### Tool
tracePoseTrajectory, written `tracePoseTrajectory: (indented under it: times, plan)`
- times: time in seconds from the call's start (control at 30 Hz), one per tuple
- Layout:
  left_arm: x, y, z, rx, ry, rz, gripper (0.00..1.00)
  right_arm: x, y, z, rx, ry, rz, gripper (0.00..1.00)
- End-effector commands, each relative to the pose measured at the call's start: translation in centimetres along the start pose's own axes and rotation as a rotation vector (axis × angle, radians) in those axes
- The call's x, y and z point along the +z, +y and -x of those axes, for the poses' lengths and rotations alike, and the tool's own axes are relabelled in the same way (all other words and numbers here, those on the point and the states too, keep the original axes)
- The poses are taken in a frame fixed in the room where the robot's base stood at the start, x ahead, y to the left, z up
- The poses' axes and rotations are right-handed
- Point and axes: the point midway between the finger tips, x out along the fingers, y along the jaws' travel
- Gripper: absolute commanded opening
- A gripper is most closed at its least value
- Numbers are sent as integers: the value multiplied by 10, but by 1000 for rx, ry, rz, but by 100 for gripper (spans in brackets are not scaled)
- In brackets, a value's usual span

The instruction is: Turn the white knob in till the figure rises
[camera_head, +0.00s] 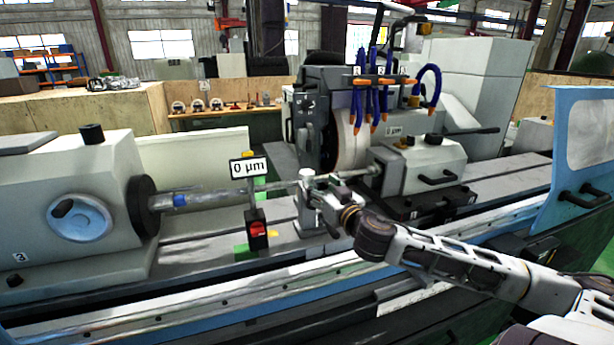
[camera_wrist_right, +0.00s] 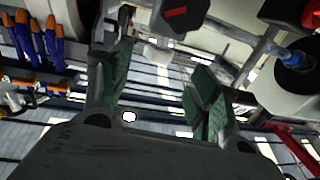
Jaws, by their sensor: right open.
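A white post with a white knob-like top (camera_head: 307,175) stands on the machine bed beside the thin shaft. My right gripper (camera_head: 322,192) is right at this post, and its fingers partly cover it. In the right wrist view a pale rounded piece (camera_wrist_right: 157,54), probably the white knob, shows between the fingertips. The right gripper (camera_wrist_right: 162,62) is open there, its green pads apart; contact cannot be told. A sign (camera_head: 249,168) reads "0 µm" above a black box with a red face (camera_head: 257,229). My left gripper is not in view.
The headstock with a blue handwheel (camera_head: 80,217) stands at left, its grey workpiece (camera_head: 192,200) pointing right. The grinding wheel (camera_head: 350,140) and blue hoses (camera_head: 372,85) are behind my gripper. A blue guard (camera_head: 575,150) rises at right.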

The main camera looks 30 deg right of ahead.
Motion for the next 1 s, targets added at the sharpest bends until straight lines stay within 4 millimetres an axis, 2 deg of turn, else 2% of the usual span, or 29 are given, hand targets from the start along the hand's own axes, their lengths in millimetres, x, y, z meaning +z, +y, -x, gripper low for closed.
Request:
tracePoseTrajectory:
  times: [0.57,0.77,1.0]
  plan:
    - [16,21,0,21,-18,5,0,0,0,-22,0,1,1,62]
    - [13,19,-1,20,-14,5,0,-1,0,-28,0,2,1,62]
    - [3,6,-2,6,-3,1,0,0,1,-34,1,1,1,62]
